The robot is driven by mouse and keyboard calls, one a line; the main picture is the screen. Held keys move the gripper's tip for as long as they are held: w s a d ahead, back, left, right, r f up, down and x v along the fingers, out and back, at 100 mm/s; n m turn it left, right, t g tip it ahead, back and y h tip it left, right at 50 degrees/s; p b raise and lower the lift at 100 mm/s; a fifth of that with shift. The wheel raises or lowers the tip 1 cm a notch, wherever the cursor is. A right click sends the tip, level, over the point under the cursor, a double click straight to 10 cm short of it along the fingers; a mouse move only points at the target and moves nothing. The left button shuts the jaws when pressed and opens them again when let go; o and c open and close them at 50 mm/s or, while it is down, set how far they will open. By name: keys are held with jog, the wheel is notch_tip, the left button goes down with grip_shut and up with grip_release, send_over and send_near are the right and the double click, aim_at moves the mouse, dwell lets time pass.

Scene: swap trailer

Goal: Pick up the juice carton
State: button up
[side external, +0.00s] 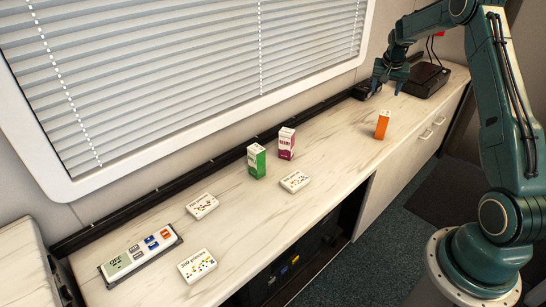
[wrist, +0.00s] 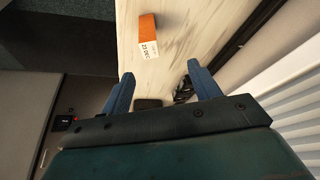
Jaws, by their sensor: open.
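Three small upright cartons stand on the marbled counter (side external: 330,150). One is orange (side external: 382,127), toward the right end. One is green (side external: 257,162) and one is white and magenta (side external: 286,146), close together mid-counter. The pictures do not tell which of them is the juice carton. My gripper (side external: 387,88) is above the counter's far right part, behind the orange carton. In the wrist view its blue fingers (wrist: 161,72) are apart with nothing between them. The orange carton (wrist: 148,30) is beyond the fingertips there, a white dated label facing me.
Several flat white boxes lie on the counter, one near the green carton (side external: 295,181). A remote-like panel (side external: 140,257) lies at the left end. A window with blinds (side external: 190,75) runs behind. Counter around the orange carton is clear.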

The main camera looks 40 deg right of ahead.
aim_at(385, 114)
jog(key=shift+m, duration=0.4)
jog(key=d+f, duration=0.1)
jog(key=s+d+f, duration=0.1)
jog(key=d+f, duration=0.1)
jog(key=shift+d+f, duration=0.15)
jog(key=shift+f, duration=0.1)
jog(key=shift+x, duration=4.25)
jog(key=shift+f, duration=0.1)
jog(key=shift+x, duration=2.45)
jog(key=shift+s, duration=0.2)
